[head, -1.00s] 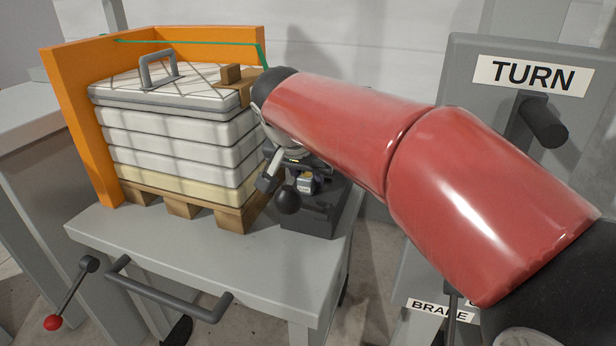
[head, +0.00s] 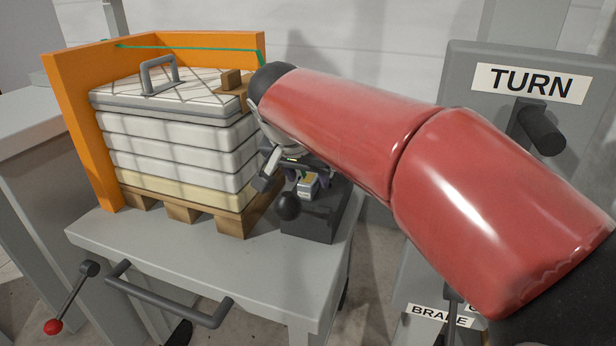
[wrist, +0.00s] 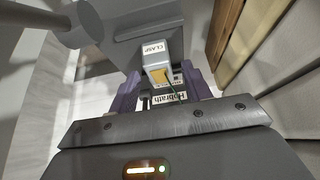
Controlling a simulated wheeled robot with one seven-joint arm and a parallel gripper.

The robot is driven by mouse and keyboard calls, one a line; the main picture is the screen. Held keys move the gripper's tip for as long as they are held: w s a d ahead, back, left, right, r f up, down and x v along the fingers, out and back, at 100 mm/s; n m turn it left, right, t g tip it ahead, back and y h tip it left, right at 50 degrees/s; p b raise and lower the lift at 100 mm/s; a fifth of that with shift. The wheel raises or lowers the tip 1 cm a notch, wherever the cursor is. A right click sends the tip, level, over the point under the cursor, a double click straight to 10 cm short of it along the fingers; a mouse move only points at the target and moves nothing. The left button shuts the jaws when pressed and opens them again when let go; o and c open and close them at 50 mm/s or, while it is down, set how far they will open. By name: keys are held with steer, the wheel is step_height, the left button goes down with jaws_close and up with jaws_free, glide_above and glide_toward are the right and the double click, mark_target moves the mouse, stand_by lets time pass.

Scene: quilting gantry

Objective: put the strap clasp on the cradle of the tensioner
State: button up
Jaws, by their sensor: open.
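The strap clasp (wrist: 154,54) is a small grey-white block marked CLASP with a yellow part. In the wrist view it stands just ahead of and partly between my gripper's purple fingers (wrist: 161,88), which are open with a gap on each side. In the head view the clasp (head: 308,187) is at the dark tensioner (head: 315,222), below my gripper (head: 307,177). The tensioner's grey body (wrist: 120,35) also shows in the wrist view. I cannot tell whether the clasp is seated on the cradle; the contact is hidden.
A strapped stack of white bundles (head: 180,150) on a wooden pallet (head: 185,212) stands close left of the tensioner, against an orange frame (head: 80,135). A lever with a black ball (head: 286,206) is beside my gripper. The grey table's front (head: 150,240) is clear.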

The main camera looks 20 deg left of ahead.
steer(key=p+v, duration=0.1)
steer(key=v, duration=0.9)
steer(key=shift+r+p, duration=0.15)
steer(key=shift+p, duration=0.2)
steer(key=shift+s, duration=0.1)
